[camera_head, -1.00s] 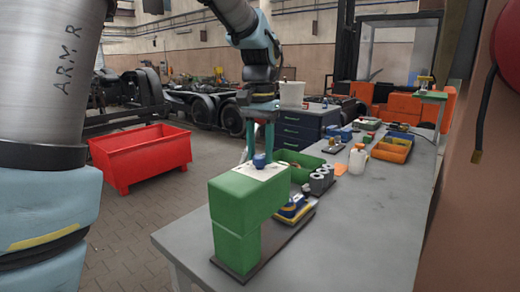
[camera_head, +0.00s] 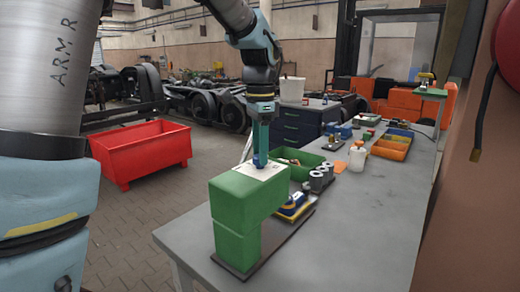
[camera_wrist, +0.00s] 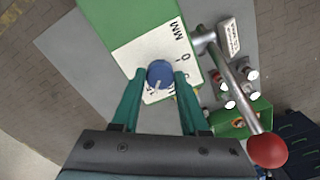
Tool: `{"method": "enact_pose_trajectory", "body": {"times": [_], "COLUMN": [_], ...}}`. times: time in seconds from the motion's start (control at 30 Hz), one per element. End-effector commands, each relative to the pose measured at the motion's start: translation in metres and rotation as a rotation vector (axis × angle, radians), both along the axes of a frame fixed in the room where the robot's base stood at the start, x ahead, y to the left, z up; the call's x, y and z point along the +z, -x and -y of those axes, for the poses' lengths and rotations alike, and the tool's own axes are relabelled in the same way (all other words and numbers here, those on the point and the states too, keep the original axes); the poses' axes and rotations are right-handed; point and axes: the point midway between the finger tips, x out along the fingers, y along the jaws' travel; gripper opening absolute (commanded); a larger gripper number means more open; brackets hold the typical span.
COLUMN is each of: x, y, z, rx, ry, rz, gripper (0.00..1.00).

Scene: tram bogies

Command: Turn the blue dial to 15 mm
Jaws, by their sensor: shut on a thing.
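The blue dial (camera_wrist: 160,72) is a small round knob on a white scale plate (camera_wrist: 137,52) on top of the green machine (camera_head: 237,218). In the wrist view the plate shows "MM" and a "0"; the other marks are partly hidden. The dial's pale mark points towards the lower left, but I cannot read its value. My gripper (camera_wrist: 160,76) points down with its teal fingers on either side of the dial, shut on it. In the head view my gripper (camera_head: 261,158) stands almost edge-on above the dial and hides part of it.
A steel lever with a red ball (camera_wrist: 267,150) reaches close to the right finger in the wrist view. Grey rolls (camera_head: 318,180) and a green bin (camera_head: 300,158) stand behind the machine. The bench (camera_head: 345,225) is clear at the front right.

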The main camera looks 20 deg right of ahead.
Motion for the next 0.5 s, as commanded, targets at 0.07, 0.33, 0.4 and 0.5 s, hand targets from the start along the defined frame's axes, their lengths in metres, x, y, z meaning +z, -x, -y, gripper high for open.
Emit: {"method": "enact_pose_trajectory", "body": {"times": [0.07,0.33,0.4,0.5], "x": [0.0006,0.0004,0.0004,0.0004], "y": [-0.0004,-0.0004,-0.0004,-0.0004], "z": [0.0001,0.0000,0.0000,0.0000], "rx": [-0.016,-0.033,-0.033,-0.033], "ry": [0.001,0.001,0.001,0.001], "rz": [0.001,0.001,0.001,0.001], "gripper": [0.00,0.00,0.00,0.00]}}
